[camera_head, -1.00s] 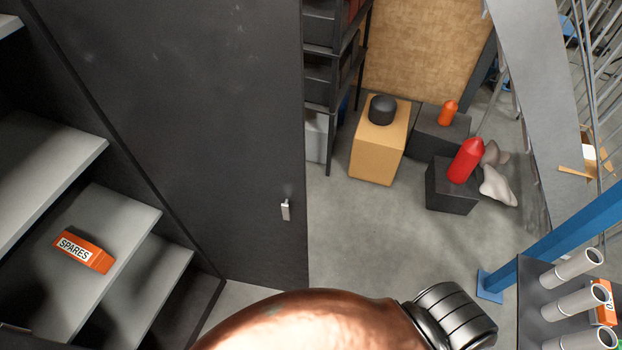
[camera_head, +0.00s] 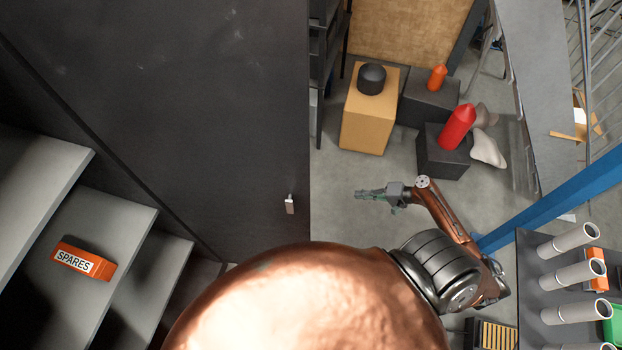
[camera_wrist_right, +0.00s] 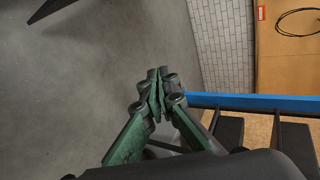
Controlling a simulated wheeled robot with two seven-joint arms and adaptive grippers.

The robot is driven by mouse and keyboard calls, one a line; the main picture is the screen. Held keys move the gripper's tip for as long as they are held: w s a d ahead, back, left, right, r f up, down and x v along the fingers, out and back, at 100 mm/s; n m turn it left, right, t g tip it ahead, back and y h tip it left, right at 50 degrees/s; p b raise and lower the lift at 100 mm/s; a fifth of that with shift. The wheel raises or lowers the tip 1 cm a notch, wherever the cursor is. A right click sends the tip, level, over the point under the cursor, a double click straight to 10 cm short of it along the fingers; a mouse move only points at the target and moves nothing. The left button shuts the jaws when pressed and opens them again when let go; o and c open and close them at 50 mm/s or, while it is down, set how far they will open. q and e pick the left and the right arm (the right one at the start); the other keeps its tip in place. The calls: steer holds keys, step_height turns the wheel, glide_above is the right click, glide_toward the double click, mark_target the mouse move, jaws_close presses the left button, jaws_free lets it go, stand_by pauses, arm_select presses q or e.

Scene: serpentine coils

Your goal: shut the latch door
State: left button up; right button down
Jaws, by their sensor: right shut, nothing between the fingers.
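The latch door (camera_head: 200,110) is a large dark grey panel at the left of the head view. It stands open beside the shelves of its cabinet. A small pale latch handle (camera_head: 290,204) sits near its right edge. My right gripper (camera_head: 360,195) is to the right of the handle, apart from the door, pointing left towards it. In the right wrist view its green fingers (camera_wrist_right: 157,75) are together and empty. The door does not show clearly in the wrist view. My left gripper is not in view.
Grey shelves (camera_head: 110,235) hold an orange SPARES box (camera_head: 83,261). A yellow block (camera_head: 365,125) and dark blocks, one bearing a red bottle (camera_head: 458,127), stand beyond my right gripper. A blue beam (camera_head: 560,205) and white tubes (camera_head: 575,275) are at the right. The floor between is clear.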

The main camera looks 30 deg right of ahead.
steer(key=a+r+n+g+y+p, duration=0.1)
steer(key=a+r+n+y, duration=0.35)
steer(key=r, duration=1.15)
steer(key=a+r+n+g+y, duration=0.1)
steer(key=a+r+y, duration=0.5)
steer(key=r, duration=1)
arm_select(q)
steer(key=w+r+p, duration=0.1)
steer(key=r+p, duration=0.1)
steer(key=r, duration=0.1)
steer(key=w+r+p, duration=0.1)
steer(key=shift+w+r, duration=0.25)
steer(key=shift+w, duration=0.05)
arm_select(e)
steer(key=w+a+h, duration=0.1)
steer(key=a, duration=1.1)
steer(key=shift+a, duration=0.3)
steer(key=shift+f, duration=0.1)
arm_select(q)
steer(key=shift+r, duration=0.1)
arm_select(e)
steer(key=shift+s+a+t+h, duration=0.1)
steer(key=shift+t+h, duration=0.15)
steer(key=shift+t, duration=0.05)
